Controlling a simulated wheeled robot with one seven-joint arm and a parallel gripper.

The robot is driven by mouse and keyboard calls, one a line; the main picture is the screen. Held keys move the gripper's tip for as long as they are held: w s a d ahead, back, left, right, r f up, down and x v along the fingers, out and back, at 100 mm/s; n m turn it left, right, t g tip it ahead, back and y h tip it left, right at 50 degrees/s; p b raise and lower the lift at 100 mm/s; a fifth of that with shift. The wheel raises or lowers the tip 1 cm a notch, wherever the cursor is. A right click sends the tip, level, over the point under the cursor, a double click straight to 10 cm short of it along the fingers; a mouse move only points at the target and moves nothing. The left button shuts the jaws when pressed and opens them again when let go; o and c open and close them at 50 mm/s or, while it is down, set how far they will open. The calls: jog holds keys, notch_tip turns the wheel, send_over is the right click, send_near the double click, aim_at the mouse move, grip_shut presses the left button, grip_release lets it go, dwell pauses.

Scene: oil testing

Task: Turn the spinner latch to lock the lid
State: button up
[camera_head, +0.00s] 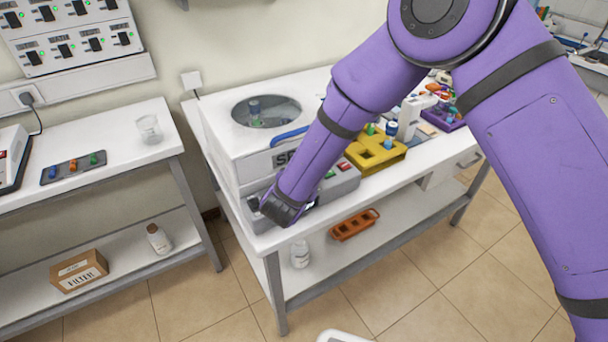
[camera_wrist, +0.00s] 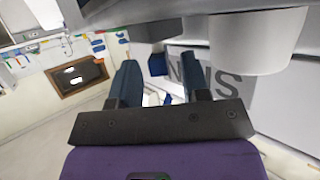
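The spinner (camera_head: 225,150) is a white box on the middle bench, with a dark round window in its lid (camera_head: 265,111). The lid looks down on the body. A blue bar (camera_head: 288,137) shows at the lid's front edge, partly behind my arm. My gripper (camera_head: 268,210) is low at the spinner's front; my arm hides part of the front lettering. In the wrist view my gripper (camera_wrist: 160,68) has its two dark fingers apart, with large grey letters on the spinner's front (camera_wrist: 232,82) beyond. Small blue parts show between the fingers; I cannot tell whether they are the latch.
A yellow rack (camera_head: 376,153) and a purple rack (camera_head: 447,115) stand right of the spinner. An orange rack (camera_head: 355,224) and a white bottle (camera_head: 300,254) are on the shelf below. The left bench holds a glass beaker (camera_head: 149,129) and a dark tray (camera_head: 74,167).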

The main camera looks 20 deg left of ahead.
jog(key=v, duration=1)
jog(key=shift+s, duration=0.4)
jog(key=shift+r, duration=0.1)
